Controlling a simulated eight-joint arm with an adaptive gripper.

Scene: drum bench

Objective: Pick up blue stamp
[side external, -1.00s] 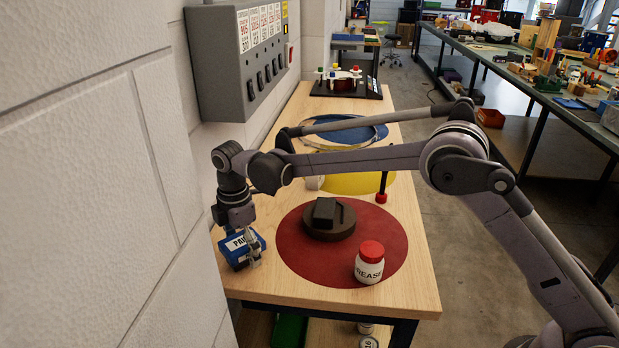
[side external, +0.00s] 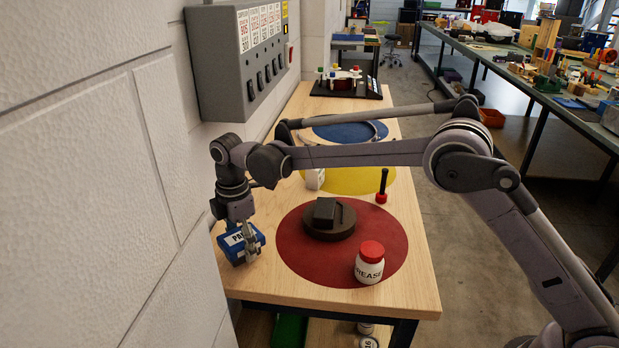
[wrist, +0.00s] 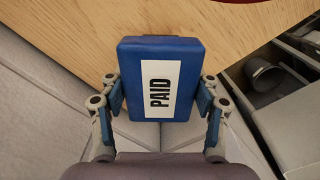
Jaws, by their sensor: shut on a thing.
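The blue stamp (side external: 236,243) is a blue block with a white label. The label reads "PAID" in the wrist view (wrist: 158,70). It is at the near left corner of the wooden bench, close to the wall. My gripper (side external: 248,250) is shut on it, with one finger on each side of the block in the wrist view (wrist: 160,95). The side view does not clearly show whether the stamp touches the bench top.
A red round mat (side external: 390,235) holds a dark brown block on a round base (side external: 328,219) and a white GREASE jar with a red lid (side external: 370,264). A black-handled stick with red base (side external: 382,187) stands behind. The wall (side external: 100,180) is close on the left.

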